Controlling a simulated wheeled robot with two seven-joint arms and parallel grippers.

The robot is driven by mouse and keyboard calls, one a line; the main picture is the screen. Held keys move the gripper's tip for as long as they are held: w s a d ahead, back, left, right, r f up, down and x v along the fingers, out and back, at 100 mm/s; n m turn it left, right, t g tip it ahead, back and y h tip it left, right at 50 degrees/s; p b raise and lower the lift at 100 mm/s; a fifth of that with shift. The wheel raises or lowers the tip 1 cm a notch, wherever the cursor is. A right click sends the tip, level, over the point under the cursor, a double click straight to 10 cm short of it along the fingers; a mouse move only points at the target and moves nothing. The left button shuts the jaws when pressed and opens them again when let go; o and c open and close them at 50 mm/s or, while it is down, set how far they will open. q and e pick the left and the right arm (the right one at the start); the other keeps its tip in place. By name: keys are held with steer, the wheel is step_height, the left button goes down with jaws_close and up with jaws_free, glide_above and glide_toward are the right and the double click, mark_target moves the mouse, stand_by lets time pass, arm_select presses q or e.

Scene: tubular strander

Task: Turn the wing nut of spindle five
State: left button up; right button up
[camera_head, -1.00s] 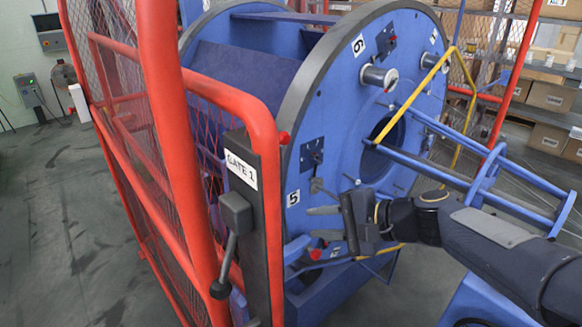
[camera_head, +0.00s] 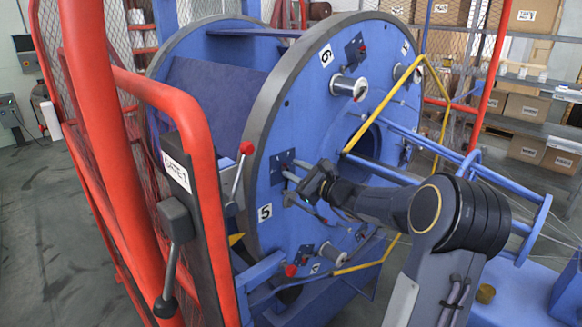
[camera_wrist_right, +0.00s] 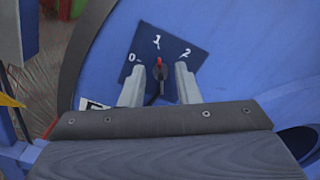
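The dark blue plate (camera_head: 279,163) beside the label 5 (camera_head: 265,212) is on the face of the big blue disc. In the right wrist view this plate (camera_wrist_right: 145,50) carries the marks 0, 1 and 2. A small dark wing nut with a red tip (camera_wrist_right: 159,67) sits on it, the tip up near the 1. My right gripper (camera_head: 293,172) is at the plate. Its two grey fingers (camera_wrist_right: 160,88) stand apart, one on each side of the wing nut, with gaps visible. The lower part of the nut is hard to make out. My left gripper is not in view.
A red gate frame (camera_head: 200,120) with a GATE 1 post stands left of the disc. A red-knobbed lever (camera_head: 242,165) rises between gate and disc. A yellow bar (camera_head: 425,90) and blue rods (camera_head: 440,140) stick out on the right. Shelves with boxes stand behind.

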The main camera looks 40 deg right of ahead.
steer(key=shift+w+a, duration=0.1)
steer(key=shift+w, duration=0.65)
jaws_close()
